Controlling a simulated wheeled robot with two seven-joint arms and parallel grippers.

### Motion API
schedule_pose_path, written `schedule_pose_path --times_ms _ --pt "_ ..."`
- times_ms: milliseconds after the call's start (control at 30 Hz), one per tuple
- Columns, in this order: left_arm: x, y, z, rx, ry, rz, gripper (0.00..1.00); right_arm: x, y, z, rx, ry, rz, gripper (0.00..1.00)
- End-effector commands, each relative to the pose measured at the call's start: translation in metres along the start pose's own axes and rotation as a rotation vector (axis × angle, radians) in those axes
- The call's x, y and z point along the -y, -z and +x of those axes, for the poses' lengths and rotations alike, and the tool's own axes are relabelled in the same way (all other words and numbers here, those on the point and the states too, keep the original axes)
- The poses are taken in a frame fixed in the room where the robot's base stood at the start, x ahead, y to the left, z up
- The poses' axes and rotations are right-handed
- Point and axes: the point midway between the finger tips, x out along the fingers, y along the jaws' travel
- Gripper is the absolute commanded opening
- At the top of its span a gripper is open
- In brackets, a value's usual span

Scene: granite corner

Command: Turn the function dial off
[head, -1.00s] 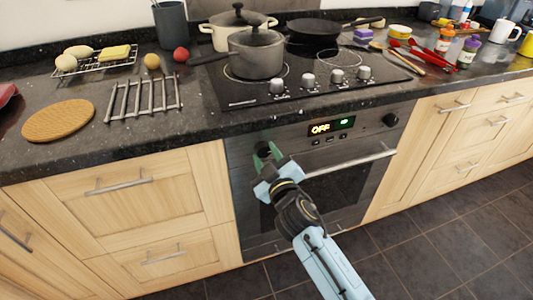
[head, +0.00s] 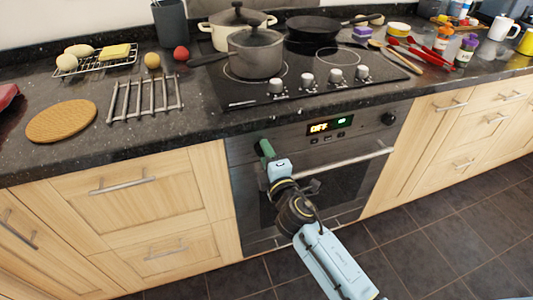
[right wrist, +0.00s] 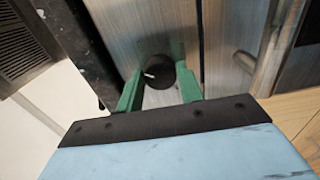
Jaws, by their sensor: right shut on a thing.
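The oven front (head: 365,141) has a black dial on each side of its lit display (head: 331,126), which reads OFF in orange with a green mark beside it. My right gripper (head: 265,148) is at the left dial, the function dial, which it mostly hides in the head view. In the right wrist view the function dial (right wrist: 160,72) is round and black with a white pointer mark. The green fingers of my right gripper (right wrist: 159,88) stand on either side of it, shut on it. My left gripper is out of view.
The oven handle (head: 350,161) runs just below the dials, close to my right gripper. The second dial (head: 388,118) is at the right. Pots and a pan (head: 315,29) stand on the hob above. The floor in front is clear.

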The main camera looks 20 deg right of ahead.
Motion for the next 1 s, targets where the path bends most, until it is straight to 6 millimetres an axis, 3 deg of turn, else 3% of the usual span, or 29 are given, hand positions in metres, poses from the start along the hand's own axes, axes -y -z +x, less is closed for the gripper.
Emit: schedule_pose_path --times_ms 500,1000 --pt "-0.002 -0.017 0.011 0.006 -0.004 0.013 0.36 -0.002 0.0 0.0 0.0 0.0 -0.417 0.14" --pt "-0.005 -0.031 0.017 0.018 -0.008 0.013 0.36 -0.001 0.001 0.0 -0.001 -0.001 -0.554 0.14"
